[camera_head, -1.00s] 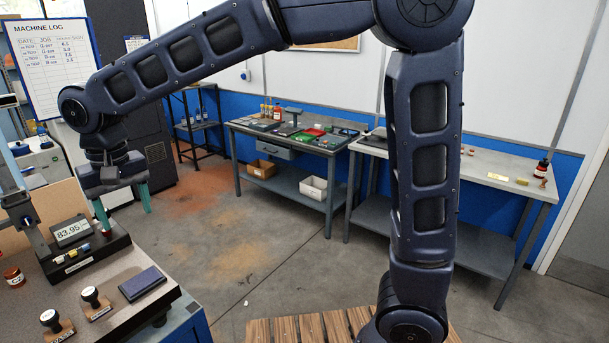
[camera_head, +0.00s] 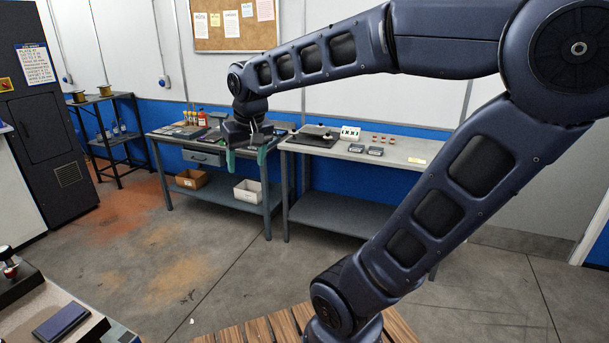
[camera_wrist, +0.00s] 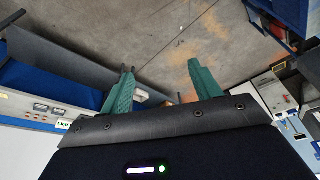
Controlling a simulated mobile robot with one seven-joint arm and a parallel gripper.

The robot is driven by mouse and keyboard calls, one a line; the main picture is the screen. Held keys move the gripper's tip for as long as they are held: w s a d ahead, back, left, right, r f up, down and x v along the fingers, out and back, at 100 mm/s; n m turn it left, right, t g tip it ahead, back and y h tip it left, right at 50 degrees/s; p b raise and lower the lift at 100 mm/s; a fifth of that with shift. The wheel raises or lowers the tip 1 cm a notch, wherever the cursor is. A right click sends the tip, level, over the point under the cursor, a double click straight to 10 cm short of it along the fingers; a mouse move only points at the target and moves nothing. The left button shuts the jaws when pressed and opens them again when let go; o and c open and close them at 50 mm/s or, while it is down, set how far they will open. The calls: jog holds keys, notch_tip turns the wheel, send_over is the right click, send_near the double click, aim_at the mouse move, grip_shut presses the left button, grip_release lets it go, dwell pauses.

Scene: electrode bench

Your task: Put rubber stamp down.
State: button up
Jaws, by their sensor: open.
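My gripper (camera_head: 247,158) hangs in front of the back bench in the head view, its two green fingers pointing down and spread apart. In the wrist view the fingers (camera_wrist: 163,84) are also wide apart, with mostly grey floor beyond them. Small tan patches show low between them, too hidden to identify. The purple ink pad (camera_head: 62,320) lies on the near left bench (camera_head: 30,318).
The back bench (camera_head: 190,146) carries bottles (camera_head: 202,118) and trays, partly behind my gripper. The grey bench (camera_head: 340,152) at right holds a white block (camera_head: 350,132) and small dark boxes (camera_head: 357,148). A cardboard box (camera_head: 190,178) and white bin (camera_head: 249,190) sit on the lower shelf. Floor between is open.

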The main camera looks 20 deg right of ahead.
jog(key=s+d+f+m, duration=0.1)
jog(key=s+d+f, duration=0.1)
jog(key=d, duration=0.4)
jog(key=s+d+f+m+t, duration=0.1)
jog(key=s+d+f, duration=0.1)
jog(key=s+d, duration=0.2)
jog(key=d, duration=0.3)
jog(key=shift+s+h, duration=0.25)
jog(key=shift+h, duration=0.15)
jog(key=shift+d, duration=0.1)
